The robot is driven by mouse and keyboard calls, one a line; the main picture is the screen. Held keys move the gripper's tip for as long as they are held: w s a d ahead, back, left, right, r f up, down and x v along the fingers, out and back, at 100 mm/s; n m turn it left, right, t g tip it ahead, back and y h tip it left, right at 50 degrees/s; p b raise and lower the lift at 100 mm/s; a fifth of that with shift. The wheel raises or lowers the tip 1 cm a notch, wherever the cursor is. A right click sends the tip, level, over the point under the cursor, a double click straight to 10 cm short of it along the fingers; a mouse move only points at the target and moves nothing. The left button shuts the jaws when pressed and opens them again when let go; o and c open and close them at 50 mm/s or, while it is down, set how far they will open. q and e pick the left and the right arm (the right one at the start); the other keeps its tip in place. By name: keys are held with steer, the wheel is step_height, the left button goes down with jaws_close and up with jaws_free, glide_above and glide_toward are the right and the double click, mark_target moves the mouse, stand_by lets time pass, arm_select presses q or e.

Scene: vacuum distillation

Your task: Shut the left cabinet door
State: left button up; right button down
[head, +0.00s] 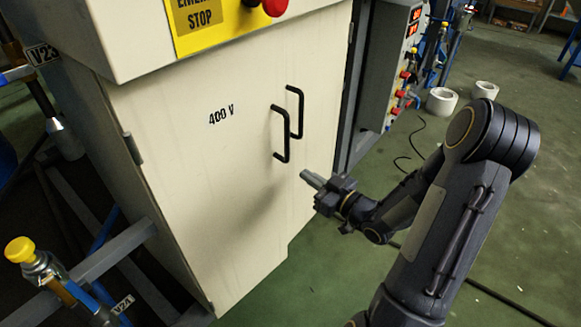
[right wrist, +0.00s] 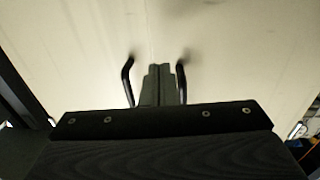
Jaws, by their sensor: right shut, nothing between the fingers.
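The left cabinet door (head: 185,165) is a cream panel with a "400 V" label and a hinge on its left side. It looks about flush with the cabinet front; I cannot tell whether a small gap stays open. Two black bar handles, the left one (head: 282,135) and the right one (head: 297,110), stand close together. My right gripper (head: 312,180) is shut and empty, its tips just in front of the doors below the handles. In the right wrist view its fingers (right wrist: 158,85) point at the panels, between the left handle (right wrist: 128,80) and right handle (right wrist: 182,82). My left gripper is out of view.
A yellow emergency stop plate (head: 195,22) is on the overhanging panel above. Pipe frames with a yellow-capped valve (head: 20,250) stand at the left. A control panel (head: 405,65) stands at the right. White rolls (head: 441,101) and a cable lie on the green floor.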

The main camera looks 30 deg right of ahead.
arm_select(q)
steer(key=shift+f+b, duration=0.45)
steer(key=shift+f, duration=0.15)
arm_select(e)
steer(key=x, duration=0.6)
steer(key=shift+w+a, duration=0.15)
steer(key=shift+w, duration=0.2)
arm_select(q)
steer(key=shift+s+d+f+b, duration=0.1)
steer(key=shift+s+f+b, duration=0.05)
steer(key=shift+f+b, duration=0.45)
arm_select(e)
steer(key=x, duration=0.4)
steer(key=shift+r, duration=0.15)
